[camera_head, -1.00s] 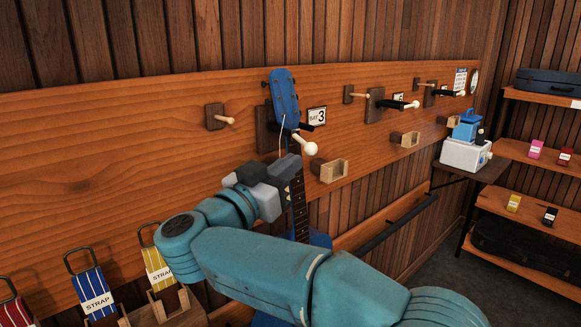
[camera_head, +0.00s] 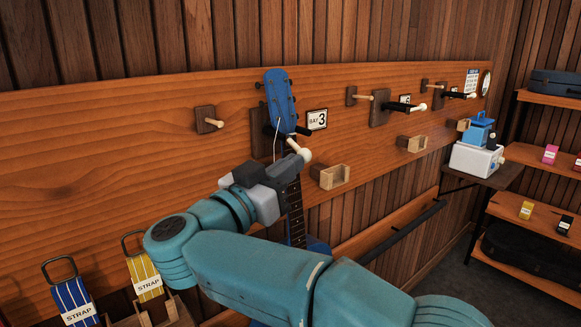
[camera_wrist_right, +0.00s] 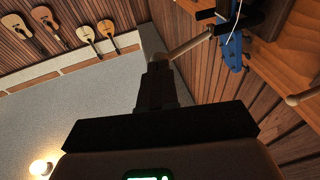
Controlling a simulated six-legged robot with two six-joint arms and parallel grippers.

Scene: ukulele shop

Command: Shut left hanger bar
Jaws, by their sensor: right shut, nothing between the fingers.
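A blue ukulele (camera_head: 280,95) hangs head up at the BAY 3 hanger; its head also shows in the wrist view (camera_wrist_right: 234,52). The left hanger bar (camera_head: 294,145) is a pale rod with a round cream end, slanting out from the hanger in front of the neck. My right gripper (camera_head: 284,168) is shut and empty, at the ball end of the bar. In the wrist view its fingertips (camera_wrist_right: 158,66) are at the tip of the pale bar (camera_wrist_right: 190,45); whether they touch is unclear. My left gripper is not in view.
Wooden peg mounts (camera_head: 208,120) and a small wooden holder (camera_head: 330,176) stick out from the orange rail (camera_head: 100,150). Other hangers (camera_head: 380,107) line the rail to the right. Strap packs (camera_head: 75,302) stand at lower left. A white box (camera_head: 476,160) sits on a shelf at right.

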